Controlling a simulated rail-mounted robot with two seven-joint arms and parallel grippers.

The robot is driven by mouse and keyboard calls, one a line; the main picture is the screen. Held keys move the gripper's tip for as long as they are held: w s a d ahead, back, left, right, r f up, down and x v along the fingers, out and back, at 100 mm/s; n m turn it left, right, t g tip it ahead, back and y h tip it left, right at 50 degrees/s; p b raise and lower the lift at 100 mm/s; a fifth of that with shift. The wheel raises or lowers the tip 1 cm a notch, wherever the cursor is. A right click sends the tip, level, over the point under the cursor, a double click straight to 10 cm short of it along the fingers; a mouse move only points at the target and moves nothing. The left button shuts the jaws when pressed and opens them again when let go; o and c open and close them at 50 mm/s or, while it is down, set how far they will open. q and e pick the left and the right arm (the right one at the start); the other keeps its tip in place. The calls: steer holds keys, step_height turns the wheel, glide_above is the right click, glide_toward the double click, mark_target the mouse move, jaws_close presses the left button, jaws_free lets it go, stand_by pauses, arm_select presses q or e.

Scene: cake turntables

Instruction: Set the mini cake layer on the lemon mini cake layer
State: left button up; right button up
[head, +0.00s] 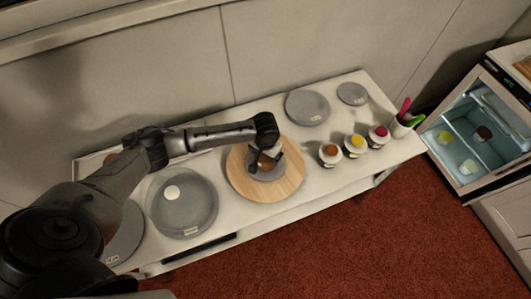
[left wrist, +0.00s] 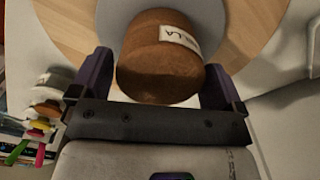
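A brown round mini cake layer (left wrist: 160,68) with a white label, partly readable as "LA", fills the middle of the left wrist view. My left gripper (head: 266,161) is over the wooden round board at the middle of the counter, with its fingers on both sides of this brown layer. In the left wrist view the fingers (left wrist: 160,82) appear to press on its sides. A grey disc (head: 254,173) lies below on the wooden board (head: 291,184). Whether the brown layer touches the disc is hidden. I cannot identify the lemon mini cake layer with certainty. My right gripper is not in view.
Several topped cups (head: 354,146) and a utensil holder (head: 401,128) stand right. Grey discs (head: 307,107) lie at the back. An open fridge (head: 472,142) holds yellow and brown pieces.

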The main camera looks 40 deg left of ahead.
arm_select(q)
steer(key=shift+o, duration=0.4)
steer(key=shift+r, duration=0.15)
step_height(320, 180, up, 12)
steer(key=p, duration=0.1)
steer(key=s+d+f+m+t+h, duration=0.1)
steer(key=s+d+f+m, duration=0.1)
steer(key=s+d+f, duration=0.3)
steer(key=s+d+f+m+t+h, duration=0.1)
steer(key=s+d+f+m, duration=0.1)
steer(key=s+d, duration=0.45)
steer(key=s+a+t+y, duration=0.1)
steer(key=s+a, duration=0.2)
steer(key=s, duration=1.2)
steer(key=shift+t+y, duration=0.3)
steer(key=shift+y, duration=0.1)
